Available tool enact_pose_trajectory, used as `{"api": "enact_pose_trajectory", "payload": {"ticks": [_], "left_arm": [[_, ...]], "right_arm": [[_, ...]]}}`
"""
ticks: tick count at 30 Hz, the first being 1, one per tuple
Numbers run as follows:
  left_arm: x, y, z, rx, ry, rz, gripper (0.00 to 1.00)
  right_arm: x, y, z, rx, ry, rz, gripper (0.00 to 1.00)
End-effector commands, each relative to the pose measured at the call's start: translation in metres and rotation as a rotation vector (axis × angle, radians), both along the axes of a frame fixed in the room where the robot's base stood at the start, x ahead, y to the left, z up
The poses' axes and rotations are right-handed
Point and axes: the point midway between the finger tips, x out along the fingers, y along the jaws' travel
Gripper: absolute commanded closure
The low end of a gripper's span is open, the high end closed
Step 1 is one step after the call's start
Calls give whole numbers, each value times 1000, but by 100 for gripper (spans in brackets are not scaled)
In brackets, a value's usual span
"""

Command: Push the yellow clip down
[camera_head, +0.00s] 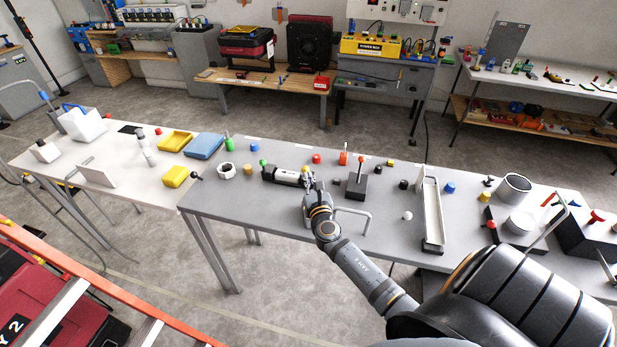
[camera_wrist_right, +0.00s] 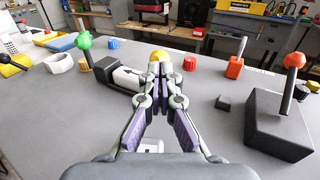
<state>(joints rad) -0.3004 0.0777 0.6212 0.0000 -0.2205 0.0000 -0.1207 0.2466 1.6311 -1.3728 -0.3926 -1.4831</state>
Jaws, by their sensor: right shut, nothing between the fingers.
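My right gripper (camera_head: 310,182) is shut and empty, at the right end of a black and white device (camera_head: 286,177) on the grey table. In the wrist view its closed fingertips (camera_wrist_right: 160,72) point at a rounded yellow part (camera_wrist_right: 159,55), which looks like the yellow clip. The fingertips overlap the lower side of this part, and I cannot tell whether they touch it. The device (camera_wrist_right: 124,78) also shows left of the fingers, with a green knob (camera_wrist_right: 85,41) on a black lever at its far left. My left gripper is not in view.
A black block with a red-topped lever (camera_head: 357,184) stands right of the gripper. An orange switch (camera_head: 343,156), a red knob (camera_head: 317,159) and a white hex ring (camera_head: 226,170) are nearby. A metal handle (camera_head: 353,217) stands at the front edge. The table left of the gripper's front is clear.

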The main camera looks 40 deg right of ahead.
Motion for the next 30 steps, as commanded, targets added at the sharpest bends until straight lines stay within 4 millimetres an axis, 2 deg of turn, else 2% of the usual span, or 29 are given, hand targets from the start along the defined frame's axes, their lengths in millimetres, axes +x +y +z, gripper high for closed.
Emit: {"api": "enact_pose_trajectory", "payload": {"ticks": [4, 14, 30], "left_arm": [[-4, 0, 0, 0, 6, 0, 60], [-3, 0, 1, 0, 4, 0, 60], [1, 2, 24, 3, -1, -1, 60]], "right_arm": [[7, -3, 0, 0, 0, -1, 100], [8, -3, 0, 1, 0, 0, 100], [10, -7, 5, 65, 55, 0, 100]]}}
